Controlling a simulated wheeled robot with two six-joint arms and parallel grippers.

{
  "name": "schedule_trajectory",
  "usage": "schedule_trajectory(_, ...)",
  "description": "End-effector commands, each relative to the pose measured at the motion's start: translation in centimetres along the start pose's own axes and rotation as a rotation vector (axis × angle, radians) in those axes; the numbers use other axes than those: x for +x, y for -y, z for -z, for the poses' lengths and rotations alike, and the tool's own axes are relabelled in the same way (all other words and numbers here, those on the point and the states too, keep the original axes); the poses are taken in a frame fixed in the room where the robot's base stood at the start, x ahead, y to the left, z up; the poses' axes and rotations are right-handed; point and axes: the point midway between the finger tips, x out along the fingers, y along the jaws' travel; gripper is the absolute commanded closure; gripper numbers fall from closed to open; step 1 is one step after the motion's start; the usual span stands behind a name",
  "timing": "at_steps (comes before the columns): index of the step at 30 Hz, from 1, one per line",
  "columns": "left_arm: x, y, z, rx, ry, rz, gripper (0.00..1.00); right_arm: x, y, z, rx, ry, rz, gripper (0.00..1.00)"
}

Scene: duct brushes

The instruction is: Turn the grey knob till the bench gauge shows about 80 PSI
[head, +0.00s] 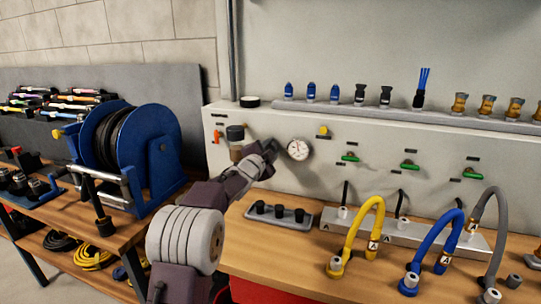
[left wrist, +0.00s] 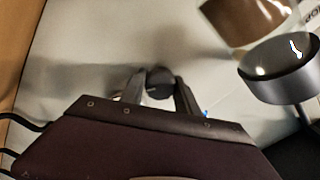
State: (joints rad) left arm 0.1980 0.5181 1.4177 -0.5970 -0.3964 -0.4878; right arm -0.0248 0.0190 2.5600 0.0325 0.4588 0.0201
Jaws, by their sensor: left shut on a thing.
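The bench gauge (head: 298,149) is a round white dial on the front of the pale bench panel. Its needle is too small to read. My left gripper (head: 270,148) is just left of the dial, close against the panel. In the left wrist view, its two fingers (left wrist: 158,88) are shut on the dark grey round knob (left wrist: 159,82), one on each side. In the head view the fingers mostly cover the knob. My right gripper is in neither view.
A dark-capped fitting (head: 235,132) with a brown bowl (head: 236,153) sits left of my gripper. A blue hose reel (head: 160,150) stands further left. Green valve handles (head: 350,157) line the panel, and yellow (head: 372,225), blue and grey hoses stand on the right.

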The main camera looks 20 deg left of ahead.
Motion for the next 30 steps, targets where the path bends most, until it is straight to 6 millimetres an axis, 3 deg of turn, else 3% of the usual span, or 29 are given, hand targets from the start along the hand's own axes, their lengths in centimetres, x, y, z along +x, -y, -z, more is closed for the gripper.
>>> schedule_trajectory(12,0.01,-0.17,-0.06,0.166,0.007,-0.002,1.0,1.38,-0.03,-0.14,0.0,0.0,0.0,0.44)
schedule_trajectory(28,0.02,-0.15,-0.02,0.187,0.008,-0.003,1.0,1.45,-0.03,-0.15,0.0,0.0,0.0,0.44)
schedule_trajectory(29,0.02,-0.16,-0.03,0.187,0.008,-0.003,0.6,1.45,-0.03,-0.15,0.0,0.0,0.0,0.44)
schedule_trajectory(30,0.02,-0.15,-0.02,0.187,0.008,-0.003,0.49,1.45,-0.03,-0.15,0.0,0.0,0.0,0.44)
